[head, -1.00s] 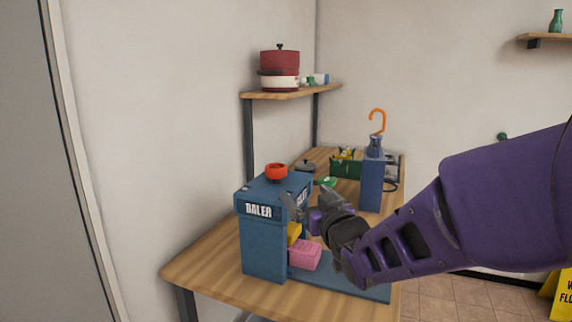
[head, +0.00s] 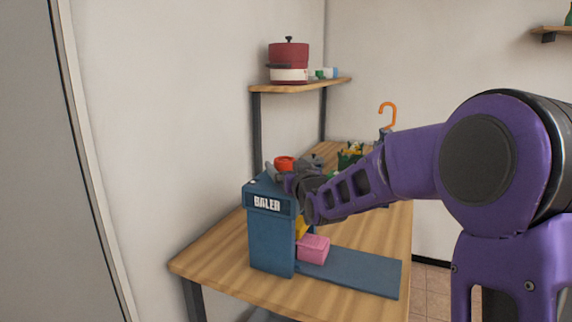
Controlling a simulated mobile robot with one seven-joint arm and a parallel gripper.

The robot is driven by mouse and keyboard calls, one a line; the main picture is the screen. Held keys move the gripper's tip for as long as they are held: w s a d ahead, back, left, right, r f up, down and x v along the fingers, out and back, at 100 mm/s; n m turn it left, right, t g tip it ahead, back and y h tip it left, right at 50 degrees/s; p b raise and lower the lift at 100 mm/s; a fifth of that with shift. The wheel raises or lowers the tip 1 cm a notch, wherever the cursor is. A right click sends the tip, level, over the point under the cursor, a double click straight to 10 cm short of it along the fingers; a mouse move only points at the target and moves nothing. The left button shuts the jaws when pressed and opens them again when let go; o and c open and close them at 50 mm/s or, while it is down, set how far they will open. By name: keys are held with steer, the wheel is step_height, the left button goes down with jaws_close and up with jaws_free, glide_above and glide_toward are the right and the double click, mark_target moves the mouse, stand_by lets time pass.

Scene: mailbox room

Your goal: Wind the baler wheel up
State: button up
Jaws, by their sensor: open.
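The blue baler (head: 270,238) stands on the wooden table with its white BALER label facing me. Its orange-red wheel (head: 285,161) shows at the top, partly hidden by my gripper. My gripper (head: 277,173) is open at the top of the baler, close in front of the wheel. I cannot tell whether the fingers touch the wheel. A pink block (head: 314,249) sits at the baler's right side on its blue base plate, with a yellow block (head: 302,228) partly hidden behind it.
The wooden table (head: 215,262) has bare room at the left and front. A shelf (head: 300,86) above holds a red and white pot (head: 288,62). My arm hides much of the table's back, where an orange hook (head: 388,114) stands up.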

steer(key=shift+x, duration=0.95)
steer(key=c, duration=1.3)
steer(key=shift+c, duration=0.2)
